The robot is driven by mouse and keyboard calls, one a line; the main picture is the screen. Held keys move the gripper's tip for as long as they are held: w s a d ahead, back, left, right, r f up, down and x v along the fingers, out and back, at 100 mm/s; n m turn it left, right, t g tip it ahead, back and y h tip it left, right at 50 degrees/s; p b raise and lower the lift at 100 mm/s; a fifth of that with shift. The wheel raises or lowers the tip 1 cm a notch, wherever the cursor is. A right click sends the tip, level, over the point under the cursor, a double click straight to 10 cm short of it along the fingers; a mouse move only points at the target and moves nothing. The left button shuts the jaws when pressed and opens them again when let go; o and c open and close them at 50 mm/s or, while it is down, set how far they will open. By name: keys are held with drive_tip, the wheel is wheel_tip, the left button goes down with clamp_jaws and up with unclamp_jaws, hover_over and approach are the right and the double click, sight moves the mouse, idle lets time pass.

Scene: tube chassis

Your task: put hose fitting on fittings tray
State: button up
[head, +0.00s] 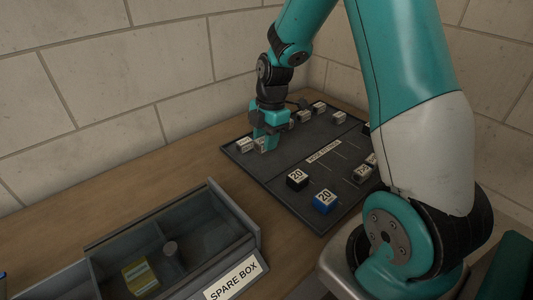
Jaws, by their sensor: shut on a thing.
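The dark fittings tray (262,176) lies on the wooden bench against the wall corner, with a white label on it too small to read surely. My gripper (266,140) points down over the tray's left part, with its teal fingers shut on a small grey and white piece (261,144), taken to be the hose fitting. The piece is partly hidden by the fingers. It is at or just above the tray surface; I cannot tell if it touches. A similar grey block (244,145) is just left of it.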

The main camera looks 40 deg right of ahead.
sight(266, 163)
drive_tip(key=shift+f, duration=2.75)
drive_tip(key=o, duration=0.9)
drive_tip(key=shift+f, duration=0.1)
drive_tip(key=shift+o, duration=0.2)
drive_tip(key=r, duration=0.4)
drive_tip(key=d+r, duration=0.1)
drive_tip(key=r, duration=0.3)
drive_tip(key=r+b, duration=0.1)
drive_tip(key=r, duration=0.3)
drive_tip(key=shift+d+r, duration=0.1)
drive_tip(key=shift+d, duration=0.1)
drive_tip(key=s+a+r+m+y, duration=0.1)
drive_tip(key=s+a+r+m, duration=0.25)
drive_tip(key=a, duration=0.35)
drive_tip(key=s+a+r+m, duration=0.2)
drive_tip(key=s+a, duration=0.2)
drive_tip(key=a, duration=0.3)
drive_tip(key=s+a+r+m, duration=0.1)
drive_tip(key=s+a+m, duration=0.2)
drive_tip(key=s, duration=0.4)
drive_tip(key=s+a+r+m+y, duration=0.1)
drive_tip(key=s+a+m, duration=0.2)
drive_tip(key=s+a, duration=0.3)
drive_tip(key=shift+s+r, duration=0.35)
drive_tip(key=shift+s, duration=0.05)
